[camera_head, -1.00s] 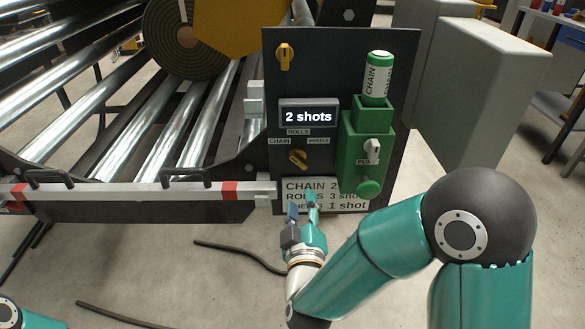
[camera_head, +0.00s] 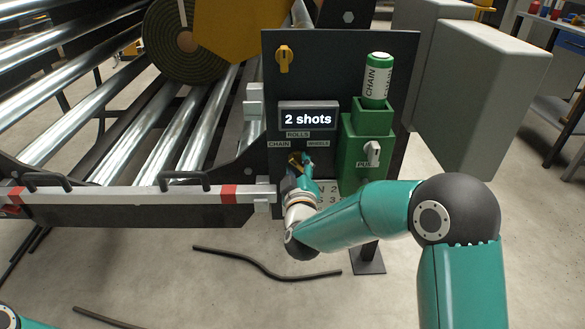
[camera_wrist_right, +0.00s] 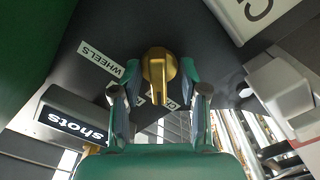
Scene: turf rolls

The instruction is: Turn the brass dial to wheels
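The brass dial (camera_head: 294,158) sits on the dark panel under the labels CHAIN, ROLLS and WHEELS, partly hidden by my right gripper (camera_head: 302,163) in the head view. In the right wrist view, the brass dial (camera_wrist_right: 158,66) lies between the open fingers of my right gripper (camera_wrist_right: 160,75), with a narrow gap visible on each side. The dial's narrow end points down in that view, away from the WHEELS label (camera_wrist_right: 101,58). The display (camera_head: 308,117) reads "2 shots". My left gripper is out of view.
A green lubricator box (camera_head: 366,140) with a CHAIN canister (camera_head: 378,78) and a pale knob (camera_head: 372,153) stands right of the dial. A yellow selector (camera_head: 284,58) is above. A rail (camera_head: 130,195) and rollers are at left. A black cable (camera_head: 265,267) lies on the floor.

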